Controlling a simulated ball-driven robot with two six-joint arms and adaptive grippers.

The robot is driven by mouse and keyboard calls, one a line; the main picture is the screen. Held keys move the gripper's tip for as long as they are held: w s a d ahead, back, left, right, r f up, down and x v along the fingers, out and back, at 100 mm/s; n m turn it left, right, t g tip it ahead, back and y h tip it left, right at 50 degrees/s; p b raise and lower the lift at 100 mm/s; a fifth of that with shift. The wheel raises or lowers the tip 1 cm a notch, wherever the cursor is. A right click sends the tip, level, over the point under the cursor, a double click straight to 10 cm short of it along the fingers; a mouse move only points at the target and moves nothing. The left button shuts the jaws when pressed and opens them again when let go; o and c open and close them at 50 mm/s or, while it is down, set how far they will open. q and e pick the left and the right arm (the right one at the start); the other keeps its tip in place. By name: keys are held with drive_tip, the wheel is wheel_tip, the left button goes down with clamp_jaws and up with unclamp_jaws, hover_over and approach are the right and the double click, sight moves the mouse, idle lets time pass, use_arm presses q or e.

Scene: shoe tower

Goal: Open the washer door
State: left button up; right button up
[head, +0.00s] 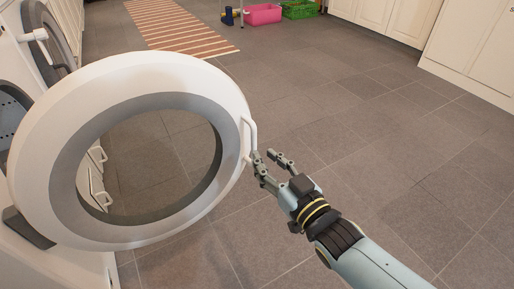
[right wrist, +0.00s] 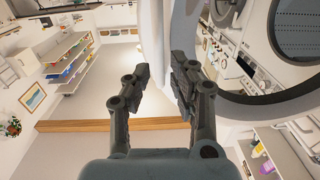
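The round washer door (head: 75,165), white with a grey inner ring and see-through middle, stands swung wide out from the white washer (head: 50,265) at the left. Its white bar handle (head: 251,135) is on the door's right edge. My right gripper (head: 265,156) is beside the lower end of the handle, fingers apart. One finger is close to the handle; I cannot tell if it touches. In the right wrist view, the gripper (right wrist: 159,68) has a gap between its fingers, with the white door edge (right wrist: 153,35) just beyond. My left gripper is not in view.
Another round door (head: 50,40) with a handle is at the upper left. A striped rug (head: 180,25), a pink bin (head: 262,14) and a green basket (head: 299,9) lie far back. White cabinets (head: 475,50) stand at the upper right. The tiled floor right of the door is clear.

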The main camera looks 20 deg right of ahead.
drive_tip(key=s, duration=0.6)
drive_tip(key=shift+s+d, duration=0.25)
drive_tip(key=shift+d, duration=0.15)
